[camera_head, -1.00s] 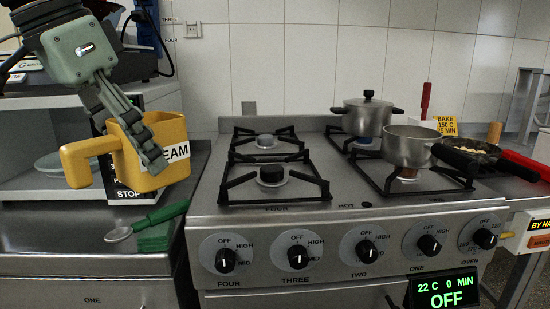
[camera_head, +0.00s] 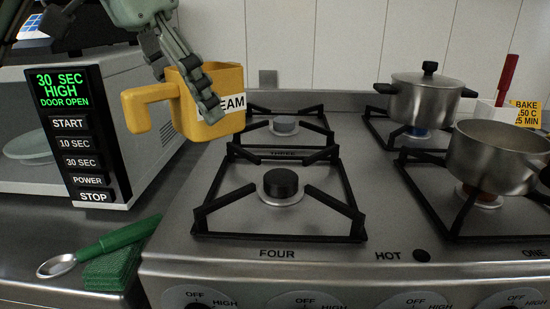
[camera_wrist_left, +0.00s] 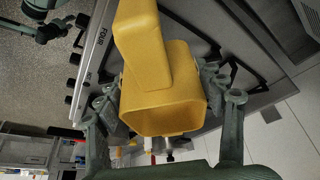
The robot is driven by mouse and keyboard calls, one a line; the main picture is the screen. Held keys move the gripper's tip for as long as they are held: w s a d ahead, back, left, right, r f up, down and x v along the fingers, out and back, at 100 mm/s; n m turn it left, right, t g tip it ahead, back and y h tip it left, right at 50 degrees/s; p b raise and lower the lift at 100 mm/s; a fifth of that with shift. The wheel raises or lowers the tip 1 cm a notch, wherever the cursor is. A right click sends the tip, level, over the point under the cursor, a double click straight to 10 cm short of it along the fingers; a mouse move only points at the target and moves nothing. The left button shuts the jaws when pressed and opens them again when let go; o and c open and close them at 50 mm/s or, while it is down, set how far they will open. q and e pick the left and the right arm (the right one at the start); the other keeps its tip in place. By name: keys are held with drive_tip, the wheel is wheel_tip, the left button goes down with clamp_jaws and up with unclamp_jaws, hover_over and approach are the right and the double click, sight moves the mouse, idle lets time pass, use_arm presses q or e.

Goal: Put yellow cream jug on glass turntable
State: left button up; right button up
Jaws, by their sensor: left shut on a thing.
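The yellow cream jug (camera_head: 190,125) is upright in the head view, beside the microwave control panel, its handle pointing left and its label partly covered by a finger. My left gripper (camera_head: 182,80) is shut on the jug, holding it in the air. In the left wrist view the jug (camera_wrist_left: 165,110) lies between the fingers of the left gripper (camera_wrist_left: 162,98), its open mouth visible. The glass turntable (camera_head: 30,147) shows partly inside the microwave at the left edge. A grey-green part at the upper left of the wrist view seems to be my right gripper (camera_wrist_left: 45,22); its jaws are unclear.
The microwave (camera_head: 165,125) reads DOOR OPEN; its control panel (camera_head: 78,135) stands between turntable and jug. A green-handled spoon (camera_head: 100,245) and green sponge (camera_head: 115,268) lie in front. The stove (camera_head: 300,245) is right, with a lidded pot (camera_head: 425,100) and open saucepan (camera_head: 490,157).

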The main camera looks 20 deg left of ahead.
use_arm(q)
drive_tip(key=shift+w+d+f+p, duration=0.1)
drive_tip(key=shift+w+d+f, duration=0.75)
drive_tip(key=shift+d+f, duration=0.6)
drive_tip(key=shift+w+d+f+p, duration=0.15)
drive_tip(key=shift+w+d+f, duration=0.85)
drive_tip(key=shift+f, duration=0.75)
drive_tip(key=shift+w+d+f+p, duration=0.1)
drive_tip(key=shift+w+d+f, duration=0.55)
drive_tip(key=shift+d+f, duration=0.9)
drive_tip(key=shift+f, duration=0.2)
drive_tip(key=o, duration=1.5)
use_arm(e)
drive_tip(key=shift+w+a+r, duration=0.1)
drive_tip(key=shift+r, duration=0.15)
